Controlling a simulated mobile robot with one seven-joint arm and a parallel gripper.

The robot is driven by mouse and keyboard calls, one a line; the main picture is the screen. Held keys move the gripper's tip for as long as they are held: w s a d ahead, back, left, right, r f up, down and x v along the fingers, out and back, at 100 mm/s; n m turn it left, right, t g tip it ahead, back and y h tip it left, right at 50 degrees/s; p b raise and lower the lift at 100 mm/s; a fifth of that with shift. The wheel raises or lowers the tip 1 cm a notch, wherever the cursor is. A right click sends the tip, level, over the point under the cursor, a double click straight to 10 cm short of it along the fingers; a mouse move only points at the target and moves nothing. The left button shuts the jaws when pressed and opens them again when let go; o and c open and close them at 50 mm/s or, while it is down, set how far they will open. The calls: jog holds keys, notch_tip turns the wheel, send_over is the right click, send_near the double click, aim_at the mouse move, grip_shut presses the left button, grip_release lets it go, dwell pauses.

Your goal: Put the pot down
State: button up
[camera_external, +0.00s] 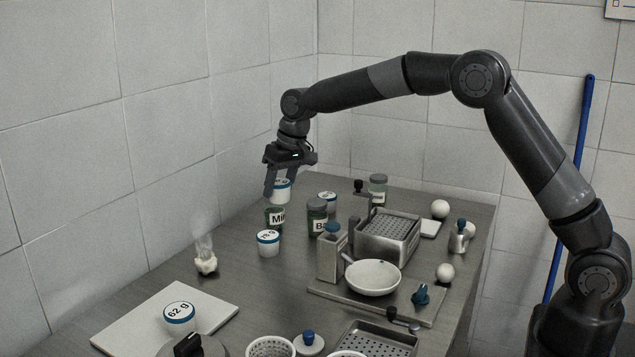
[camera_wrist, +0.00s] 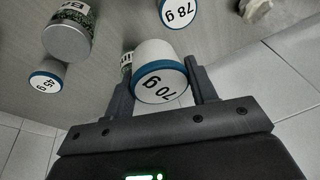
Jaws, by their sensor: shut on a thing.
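My gripper (camera_external: 281,197) is shut on a small white pot (camera_external: 282,185) with a blue rim, at the far left end of the table. In the wrist view the pot (camera_wrist: 160,72) sits between the two fingers and its lid reads 70 g. In the external view the pot appears just above a green jar (camera_external: 275,219) labelled "Mi…". The jar is partly hidden behind the pot in the wrist view. I cannot tell whether the pot touches the jar or the table.
A 78 g pot (camera_external: 268,243) stands in front of the green jar. Another labelled jar (camera_external: 317,217) and a small pot (camera_external: 327,202) stand to the right. A 62 g pot (camera_external: 179,316) is on a white board (camera_external: 135,325). Bare table lies left of the 78 g pot.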

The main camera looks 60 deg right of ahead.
jog(key=a+n, duration=0.1)
jog(key=a, duration=2.2)
send_over(181, 291)
jog(key=s+a, duration=0.4)
jog(key=s, duration=0.1)
notch_tip(181, 291, down, 6)
jog(key=shift+d+f, duration=0.1)
jog(key=shift+a+f, duration=0.25)
jog(key=shift+f, duration=1.9)
jog(key=o, duration=1)
jog(key=shift+f, duration=0.15)
jog(key=v, duration=1.2)
jog(key=shift+d+r, duration=0.2)
